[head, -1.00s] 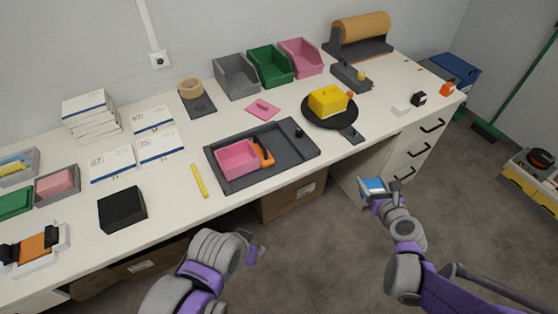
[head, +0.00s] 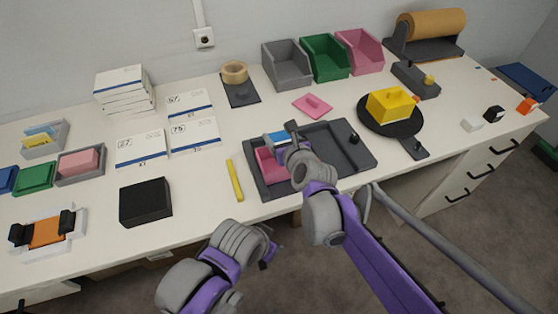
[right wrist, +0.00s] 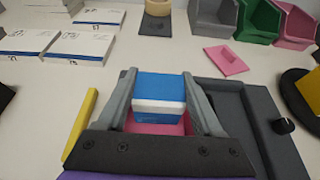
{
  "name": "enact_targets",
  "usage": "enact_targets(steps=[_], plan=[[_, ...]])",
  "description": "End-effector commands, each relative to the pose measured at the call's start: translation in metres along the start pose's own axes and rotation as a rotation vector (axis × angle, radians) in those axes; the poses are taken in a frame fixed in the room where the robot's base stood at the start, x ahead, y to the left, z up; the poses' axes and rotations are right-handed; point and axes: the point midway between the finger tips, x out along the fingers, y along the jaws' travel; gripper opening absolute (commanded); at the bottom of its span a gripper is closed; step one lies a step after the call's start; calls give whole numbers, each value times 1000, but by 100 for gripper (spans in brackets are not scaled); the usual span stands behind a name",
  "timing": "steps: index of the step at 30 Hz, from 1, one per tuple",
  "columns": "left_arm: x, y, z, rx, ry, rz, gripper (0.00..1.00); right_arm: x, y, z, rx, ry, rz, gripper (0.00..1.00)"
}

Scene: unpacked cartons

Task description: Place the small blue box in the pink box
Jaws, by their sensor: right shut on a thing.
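The small blue box (head: 276,139), blue with a white band, is held between the fingers of my right gripper (head: 281,142). In the right wrist view the blue box (right wrist: 160,88) sits between the two grey fingers, over the open pink box (right wrist: 152,128). The pink box (head: 267,167) stands in the left part of the dark grey tray (head: 340,168). My right gripper and wrist hide part of it in the head view. I cannot tell how far the blue box is above its floor. My left gripper (head: 268,252) is in front of the desk edge, its fingers unclear.
A yellow bar (head: 235,181) lies left of the tray, and a pink lid-like piece (head: 312,105) behind it. Grey, green and pink bins (head: 360,52) stand at the back. A black plate (head: 391,126) with a yellow block (head: 390,104) is to the right.

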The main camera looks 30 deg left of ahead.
Motion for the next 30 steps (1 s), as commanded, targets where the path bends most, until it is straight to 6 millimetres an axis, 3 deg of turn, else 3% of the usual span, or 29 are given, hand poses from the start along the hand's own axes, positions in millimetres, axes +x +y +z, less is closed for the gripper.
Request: enact_targets(steps=[4, 18, 29, 30], plan=[[7, 0, 4, 0, -3, 0, 50, 12, -1, -28, 3, 0, -1, 15], [17, 0, 8, 0, -6, 0, 50, 31, -1, -75, 2, 0, -1, 15], [19, 0, 9, 0, -7, 0, 50, 32, -1, -79, 1, 0, -1, 15], [18, 0, 9, 0, -7, 0, 50, 32, -1, -78, 1, 0, -1, 73]])
